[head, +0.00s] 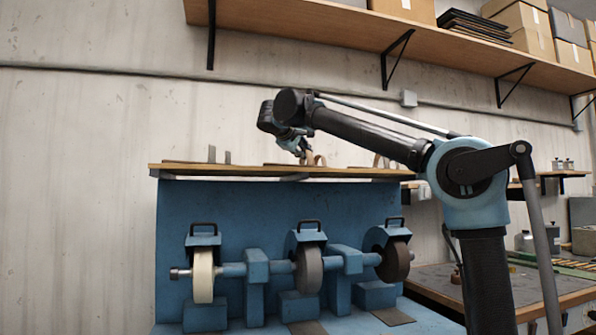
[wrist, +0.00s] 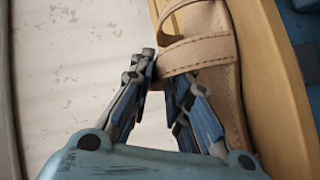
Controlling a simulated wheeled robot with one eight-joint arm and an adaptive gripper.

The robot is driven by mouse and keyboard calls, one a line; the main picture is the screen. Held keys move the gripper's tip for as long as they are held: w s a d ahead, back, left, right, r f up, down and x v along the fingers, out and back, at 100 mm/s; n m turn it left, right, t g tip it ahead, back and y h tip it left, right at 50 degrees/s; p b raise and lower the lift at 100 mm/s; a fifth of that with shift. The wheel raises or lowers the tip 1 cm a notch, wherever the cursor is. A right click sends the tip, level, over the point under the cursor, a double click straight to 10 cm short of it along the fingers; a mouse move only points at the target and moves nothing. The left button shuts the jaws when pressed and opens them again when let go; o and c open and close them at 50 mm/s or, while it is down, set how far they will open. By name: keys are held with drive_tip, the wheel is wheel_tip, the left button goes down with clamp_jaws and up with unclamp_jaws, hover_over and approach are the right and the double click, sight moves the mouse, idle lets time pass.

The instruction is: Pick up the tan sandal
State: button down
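The tan sandal (wrist: 208,48) has stitched edges and wide straps. It lies along a wooden board, seen from above in the wrist view. In the head view its straps (head: 319,160) show small on top of the blue machine's shelf. My gripper (wrist: 160,75) is at the sandal's left edge by the lower strap. One finger is outside the strap; the other reaches toward the strap from the sole side, its tip partly hidden by it. Whether the fingers press on the strap is unclear. In the head view my gripper (head: 304,152) is bent down over the shelf.
The narrow wooden shelf (head: 180,167) tops a blue grinding machine (head: 255,205) with several wheels. Grey upright pieces (head: 220,156) stand left and more strap-like pieces (head: 382,160) stand right on it. A wall shelf (head: 300,22) with boxes hangs above. A workbench (head: 440,281) is at right.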

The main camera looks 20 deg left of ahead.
idle(0.4)
drive_tip(key=shift+r, duration=4.95)
